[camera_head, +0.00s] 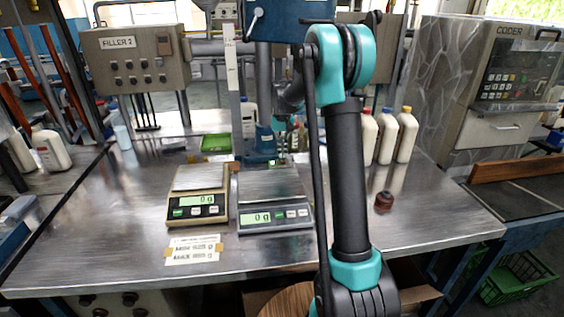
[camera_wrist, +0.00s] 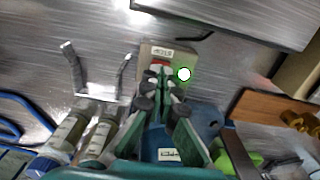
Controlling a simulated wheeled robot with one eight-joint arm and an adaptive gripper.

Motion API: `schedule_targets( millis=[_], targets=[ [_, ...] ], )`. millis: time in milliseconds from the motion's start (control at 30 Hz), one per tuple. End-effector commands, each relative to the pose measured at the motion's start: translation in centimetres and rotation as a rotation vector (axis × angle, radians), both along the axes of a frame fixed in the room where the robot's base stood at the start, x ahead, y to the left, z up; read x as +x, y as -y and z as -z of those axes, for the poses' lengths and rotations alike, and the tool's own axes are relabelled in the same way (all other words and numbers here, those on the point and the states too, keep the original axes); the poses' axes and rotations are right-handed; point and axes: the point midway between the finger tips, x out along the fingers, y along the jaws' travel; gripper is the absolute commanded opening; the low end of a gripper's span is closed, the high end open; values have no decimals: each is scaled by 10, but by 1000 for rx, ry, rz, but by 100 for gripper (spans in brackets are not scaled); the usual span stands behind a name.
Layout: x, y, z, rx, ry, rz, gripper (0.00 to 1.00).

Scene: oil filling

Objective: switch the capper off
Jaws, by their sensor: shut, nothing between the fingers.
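A small beige box (camera_wrist: 185,56) with a printed label, too small to read surely, sits on the steel bench in the wrist view. It has a red part (camera_wrist: 160,62) and a bright white, green-rimmed lamp (camera_wrist: 184,74). I cannot tell for sure that it is the capper's switch box. My gripper (camera_wrist: 164,78) is shut and empty, its fingertips overlapping the near side of the box close to the red part; contact cannot be told. In the head view my gripper (camera_head: 281,150) is low behind the right scale. A blue machine head (camera_head: 288,18), perhaps the capper, is above.
Two scales (camera_head: 197,205) (camera_head: 275,216) stand at the bench front, both reading 0 g. Several capped bottles (camera_head: 386,135) stand right of my arm, with a small brown-red object (camera_head: 384,202) nearer. A green tray (camera_head: 216,143) lies behind the left scale. The bench's right front is clear.

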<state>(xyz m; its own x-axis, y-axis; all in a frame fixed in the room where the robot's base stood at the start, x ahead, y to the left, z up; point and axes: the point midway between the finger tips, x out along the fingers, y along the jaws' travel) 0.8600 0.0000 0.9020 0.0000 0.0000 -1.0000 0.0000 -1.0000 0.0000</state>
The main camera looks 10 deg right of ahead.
Motion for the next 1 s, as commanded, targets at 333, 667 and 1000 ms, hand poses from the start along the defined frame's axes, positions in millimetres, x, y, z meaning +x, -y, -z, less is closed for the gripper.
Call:
schedule_targets(
  millis=[333, 667, 1000],
  targets=[
    [0, 0, 1, 0, 0, 0, 0],
    [0, 0, 6, 0, 0, 0, 0],
    [0, 0, 10, 0, 0, 0, 0]
  ],
)
